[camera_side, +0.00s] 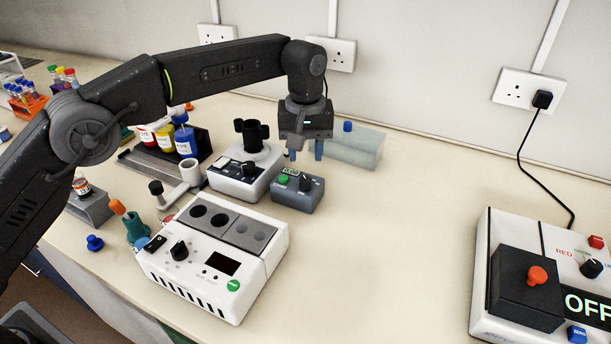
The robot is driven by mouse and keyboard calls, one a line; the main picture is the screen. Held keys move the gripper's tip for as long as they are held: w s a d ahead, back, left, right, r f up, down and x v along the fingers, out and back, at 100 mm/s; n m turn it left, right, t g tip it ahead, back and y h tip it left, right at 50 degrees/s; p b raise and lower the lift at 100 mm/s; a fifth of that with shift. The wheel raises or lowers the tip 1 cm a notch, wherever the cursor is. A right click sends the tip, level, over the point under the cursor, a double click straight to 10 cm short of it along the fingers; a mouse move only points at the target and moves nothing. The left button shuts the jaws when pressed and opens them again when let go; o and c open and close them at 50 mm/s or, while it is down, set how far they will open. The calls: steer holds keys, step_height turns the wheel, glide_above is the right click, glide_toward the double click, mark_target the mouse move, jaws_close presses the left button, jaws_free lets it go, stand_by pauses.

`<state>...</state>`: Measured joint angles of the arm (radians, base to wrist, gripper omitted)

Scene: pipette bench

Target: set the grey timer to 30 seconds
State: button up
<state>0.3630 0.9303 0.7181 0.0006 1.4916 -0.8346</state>
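The grey timer (296,200) is a small box on the bench in the middle of the view. It has a green button (283,179) at its left, a black knob (305,183) at its right and a small display (291,172) at the back, too small to read. My gripper (305,154) points down above and slightly behind the timer in the picture.
A white mixer (239,188) with a black cup holder stands just left of the timer. A larger white heater block (190,283) is in front. A pale green block (367,149) lies behind. A white console reading OFF (507,331) is far right. The bench between is clear.

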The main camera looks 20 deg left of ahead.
mark_target(305, 178)
step_height(305, 178, down, 7)
steer(key=shift+r, duration=0.1)
steer(key=shift+c, duration=0.5)
steer(key=c, duration=0.5)
steer(key=shift+c, duration=0.2)
